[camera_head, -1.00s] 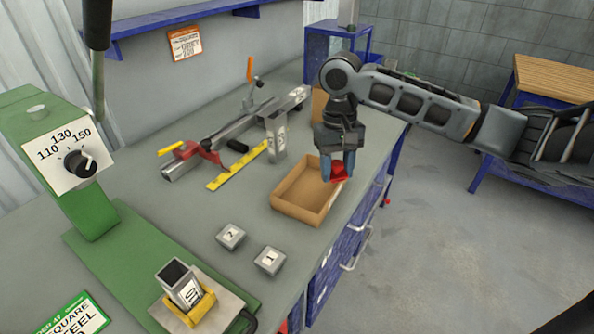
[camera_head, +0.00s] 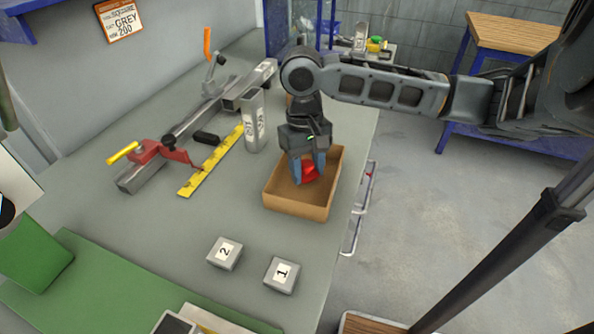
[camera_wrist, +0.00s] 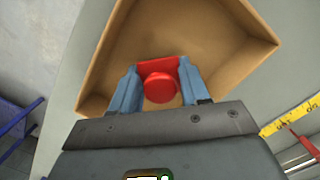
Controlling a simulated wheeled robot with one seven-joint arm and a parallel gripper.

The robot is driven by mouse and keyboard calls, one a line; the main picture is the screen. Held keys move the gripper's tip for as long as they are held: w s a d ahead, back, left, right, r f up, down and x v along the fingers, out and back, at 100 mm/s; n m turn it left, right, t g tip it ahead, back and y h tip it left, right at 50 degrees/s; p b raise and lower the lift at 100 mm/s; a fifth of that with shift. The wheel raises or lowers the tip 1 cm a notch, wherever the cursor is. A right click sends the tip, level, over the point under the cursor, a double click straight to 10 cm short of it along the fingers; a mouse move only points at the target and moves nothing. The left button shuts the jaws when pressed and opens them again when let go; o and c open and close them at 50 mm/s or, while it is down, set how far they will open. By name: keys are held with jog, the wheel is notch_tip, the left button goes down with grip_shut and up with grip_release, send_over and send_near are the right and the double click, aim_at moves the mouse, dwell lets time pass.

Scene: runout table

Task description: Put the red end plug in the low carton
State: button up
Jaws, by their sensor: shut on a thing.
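The red end plug (camera_head: 310,172) is held between the blue fingers of my gripper (camera_head: 308,174). In the wrist view the plug (camera_wrist: 159,85) shows its round red face and a flat red flange between the two fingertips (camera_wrist: 160,88). The low carton (camera_head: 297,204) is an open brown cardboard box on the grey bench. My gripper points down over the carton's opening, with the plug inside its outline. The carton (camera_wrist: 215,50) fills much of the wrist view around the plug. I cannot tell how far the plug is above the carton floor.
Two grey blocks marked 2 (camera_head: 224,253) and 1 (camera_head: 281,274) lie in front of the carton. An upright square tube (camera_head: 255,121), a yellow rule (camera_head: 212,162) and a red clamp (camera_head: 160,152) are to the left. The bench's right edge is close beside the carton.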

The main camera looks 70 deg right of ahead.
aim_at(304, 160)
jog(key=shift+f, duration=0.3)
jog(key=shift+f, duration=0.1)
jog(key=o, duration=1.2)
jog(key=r, duration=0.8)
jog(key=w+d+r, duration=0.1)
jog(key=r, duration=0.3)
jog(key=shift+r, duration=0.15)
